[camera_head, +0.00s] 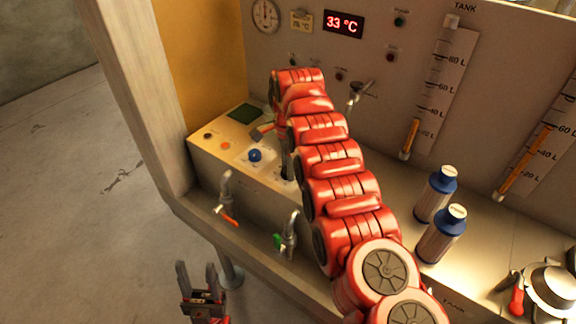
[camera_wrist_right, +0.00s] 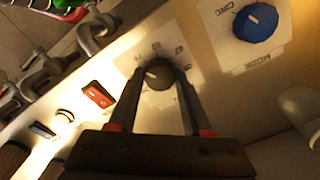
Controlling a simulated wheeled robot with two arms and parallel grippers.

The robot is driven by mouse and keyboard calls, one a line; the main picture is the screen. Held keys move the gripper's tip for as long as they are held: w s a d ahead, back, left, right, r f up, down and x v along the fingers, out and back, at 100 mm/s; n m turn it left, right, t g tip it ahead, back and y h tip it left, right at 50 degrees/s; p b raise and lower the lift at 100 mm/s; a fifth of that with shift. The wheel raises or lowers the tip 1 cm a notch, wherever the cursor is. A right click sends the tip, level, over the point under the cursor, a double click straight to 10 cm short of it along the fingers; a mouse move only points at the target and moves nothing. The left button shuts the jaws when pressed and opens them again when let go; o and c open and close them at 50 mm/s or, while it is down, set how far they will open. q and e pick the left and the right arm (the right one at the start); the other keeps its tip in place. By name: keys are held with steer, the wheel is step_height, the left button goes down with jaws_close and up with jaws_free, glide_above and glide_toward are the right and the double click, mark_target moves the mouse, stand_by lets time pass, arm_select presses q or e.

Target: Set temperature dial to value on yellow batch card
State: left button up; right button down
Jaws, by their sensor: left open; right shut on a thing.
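The dark temperature dial (camera_wrist_right: 158,74) has a pale pointer mark and a printed scale around it in the right wrist view. My right gripper (camera_wrist_right: 160,78) is shut on this dial, with one finger on each side. In the head view my red right arm hides most of the dial. The yellow batch card (camera_head: 301,21) is on the back panel; its small °C value is too blurred to read surely. The red display (camera_head: 343,24) beside it reads 33 °C. My left gripper (camera_head: 197,272) is open and empty, low at the left of the head view.
The blue mode knob (camera_wrist_right: 257,22) sits close to the dial. A red rocker switch (camera_wrist_right: 98,95) is on its other side. Taps (camera_head: 226,190) stick out along the front. Blue-capped bottles (camera_head: 437,196) stand on the right counter. The floor at left is clear.

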steer(key=shift+m, duration=0.6)
steer(key=shift+c, duration=1.7)
jaws_free()
step_height(320, 180, up, 3)
steer(key=shift+f, duration=0.1)
step_height(320, 180, up, 15)
steer(key=p, duration=1.5)
steer(key=shift+f, duration=0.15)
steer(key=shift+f, duration=0.1)
